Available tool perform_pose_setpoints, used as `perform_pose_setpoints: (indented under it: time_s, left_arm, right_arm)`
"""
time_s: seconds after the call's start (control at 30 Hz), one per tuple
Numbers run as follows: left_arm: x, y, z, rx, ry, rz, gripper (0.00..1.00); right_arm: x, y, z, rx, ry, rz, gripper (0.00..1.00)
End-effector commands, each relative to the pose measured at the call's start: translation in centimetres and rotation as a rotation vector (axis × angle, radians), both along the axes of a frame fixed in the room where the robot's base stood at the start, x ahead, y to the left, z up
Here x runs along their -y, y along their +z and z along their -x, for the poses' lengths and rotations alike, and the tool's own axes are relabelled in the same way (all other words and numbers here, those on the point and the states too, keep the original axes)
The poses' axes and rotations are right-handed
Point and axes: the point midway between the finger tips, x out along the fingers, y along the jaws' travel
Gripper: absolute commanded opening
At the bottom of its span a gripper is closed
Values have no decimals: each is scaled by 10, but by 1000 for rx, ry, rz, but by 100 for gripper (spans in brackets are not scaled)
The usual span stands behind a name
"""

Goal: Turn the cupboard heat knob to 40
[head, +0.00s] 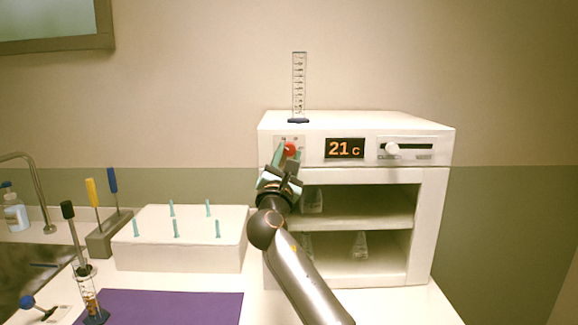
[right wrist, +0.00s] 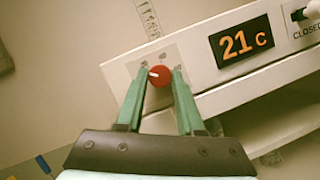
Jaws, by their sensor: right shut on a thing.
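The cupboard (head: 425,225) is a white box with open shelves on the right of the counter. Its red heat knob (head: 290,149) is on the upper left of the front panel. The display (head: 345,148) reads 21 C. My right gripper (head: 287,155) is at the knob. In the right wrist view its green fingers (right wrist: 160,80) are on either side of the red knob (right wrist: 160,75) and shut on it. The knob's white pointer mark faces left there; the numbers around it are too small to read surely. My left gripper is not in view.
A white slider (head: 392,149) is right of the display. A graduated cylinder (head: 299,85) stands on the cupboard's top. Flasks (head: 360,245) stand on the shelves. A white peg block (head: 180,245) and a purple mat (head: 165,308) lie left of my right arm.

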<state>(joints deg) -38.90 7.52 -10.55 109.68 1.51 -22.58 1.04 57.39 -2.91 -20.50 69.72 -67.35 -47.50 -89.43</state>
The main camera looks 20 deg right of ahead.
Motion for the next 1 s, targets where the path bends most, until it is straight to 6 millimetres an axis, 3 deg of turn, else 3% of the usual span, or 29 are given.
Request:
perform_pose_setpoints:
  time_s: [0.43,1.0]
  left_arm:
    - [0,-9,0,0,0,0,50]
    - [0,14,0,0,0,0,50]
  right_arm:
    - [-4,2,-1,115,0,-411,0]
    - [-5,8,-2,262,0,-932,0]
